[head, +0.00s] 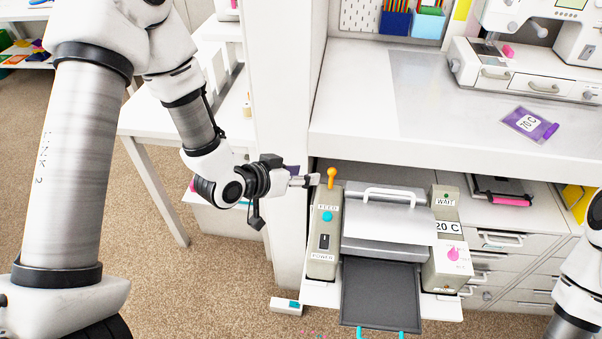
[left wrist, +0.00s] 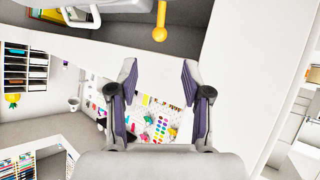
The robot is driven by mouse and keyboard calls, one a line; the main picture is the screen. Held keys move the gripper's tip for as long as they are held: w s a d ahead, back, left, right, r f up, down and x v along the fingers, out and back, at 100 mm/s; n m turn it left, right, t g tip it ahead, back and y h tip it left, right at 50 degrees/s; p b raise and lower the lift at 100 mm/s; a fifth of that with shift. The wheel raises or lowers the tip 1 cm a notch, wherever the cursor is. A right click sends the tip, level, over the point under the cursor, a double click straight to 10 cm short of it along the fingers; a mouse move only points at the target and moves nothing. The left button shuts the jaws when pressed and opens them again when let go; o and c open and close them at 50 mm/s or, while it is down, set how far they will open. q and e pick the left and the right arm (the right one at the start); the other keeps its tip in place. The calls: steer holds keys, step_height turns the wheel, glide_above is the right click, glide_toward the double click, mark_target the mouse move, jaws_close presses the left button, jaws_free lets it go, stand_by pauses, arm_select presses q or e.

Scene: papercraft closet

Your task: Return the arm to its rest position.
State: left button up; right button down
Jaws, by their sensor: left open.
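My left arm comes in from the left in the head view, and its gripper (head: 304,181) is beside the orange lever of the machine. In the left wrist view the gripper (left wrist: 158,72) has its two fingers apart with nothing between them. The orange lever (head: 331,176) stands on the left block of the grey machine (head: 385,238). Its round orange knob (left wrist: 159,34) shows beyond the fingertips in the left wrist view. Part of my right arm shows at the right edge of the head view; its gripper is out of frame.
The machine sits on a low shelf under the white counter (head: 490,140). A white upright panel (head: 283,90) stands close behind my left gripper. A purple packet (head: 530,124) lies on the counter. A white sewing machine (head: 525,70) is at the back right. Carpet lies open below left.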

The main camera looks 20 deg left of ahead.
stand_by(0.3)
arm_select(q)
steer(key=s+a+f+n+g+y, duration=0.1)
steer(key=s+f+g, duration=0.1)
steer(key=s+f, duration=0.4)
steer(key=s+f+g+y, duration=0.1)
steer(key=s+f+g, duration=0.2)
steer(key=f, duration=0.5)
steer(key=s+a+f+g+y, duration=0.1)
steer(key=s+f+g, duration=0.2)
steer(key=s, duration=0.6)
steer(key=s+a+f+n+g+y, duration=0.1)
steer(key=s+f+g, duration=0.2)
steer(key=s+f, duration=0.4)
steer(key=shift+s+n+y, duration=0.3)
steer(key=shift+s+y, duration=0.1)
steer(key=shift+s, duration=0.6)
